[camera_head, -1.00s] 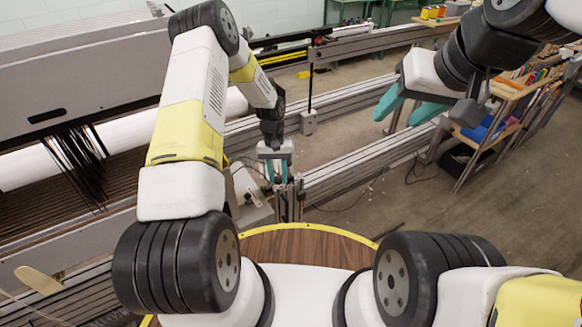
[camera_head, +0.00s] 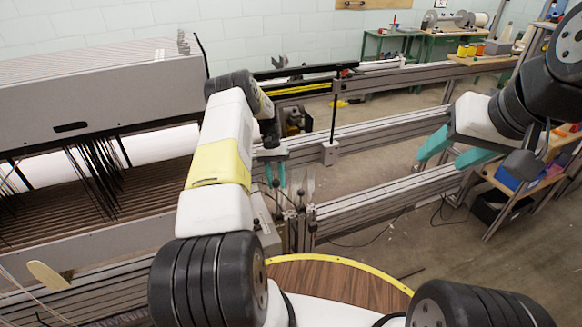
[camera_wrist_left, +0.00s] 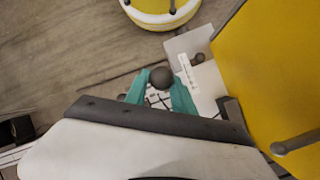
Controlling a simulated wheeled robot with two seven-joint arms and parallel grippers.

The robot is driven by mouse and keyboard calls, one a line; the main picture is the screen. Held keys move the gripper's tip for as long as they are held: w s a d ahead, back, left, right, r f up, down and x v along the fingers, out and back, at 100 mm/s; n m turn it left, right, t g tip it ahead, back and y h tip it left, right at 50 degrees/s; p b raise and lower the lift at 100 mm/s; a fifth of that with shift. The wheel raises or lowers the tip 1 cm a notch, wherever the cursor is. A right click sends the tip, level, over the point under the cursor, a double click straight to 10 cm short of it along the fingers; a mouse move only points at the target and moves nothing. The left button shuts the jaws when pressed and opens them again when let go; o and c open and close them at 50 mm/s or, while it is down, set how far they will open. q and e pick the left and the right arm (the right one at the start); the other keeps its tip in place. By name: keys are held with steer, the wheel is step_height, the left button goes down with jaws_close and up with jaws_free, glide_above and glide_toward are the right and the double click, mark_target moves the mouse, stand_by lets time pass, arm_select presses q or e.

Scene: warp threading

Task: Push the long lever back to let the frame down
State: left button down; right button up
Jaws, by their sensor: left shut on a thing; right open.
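My left gripper (camera_head: 275,182) is over the small group of levers beside the loom's metal frame. In the left wrist view its teal fingers (camera_wrist_left: 160,88) are shut on the dark round knob of the long lever (camera_wrist_left: 161,77). The lever's shaft below the knob is mostly hidden by the fingers and wrist. Other short levers with dark knobs (camera_head: 300,193) stand just right of the left gripper in the head view. My right gripper (camera_head: 455,150) is open and empty, in the air at the right, well away from the levers.
The grey loom housing (camera_head: 100,95) with hanging dark strands fills the left. Metal rails (camera_head: 400,130) run right of the levers. A wooden-topped rack (camera_head: 520,185) with boxes stands far right.

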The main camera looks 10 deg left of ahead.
arm_select(q)
steer(key=shift+w+a, duration=0.35)
steer(key=shift+a, duration=0.45)
steer(key=c, duration=1.1)
jaws_free()
steer(key=shift+a, duration=0.1)
steer(key=shift+o, duration=0.2)
steer(key=shift+d, duration=0.35)
steer(key=v, duration=0.7)
steer(key=shift+r, duration=0.3)
steer(key=shift+w+a, duration=0.15)
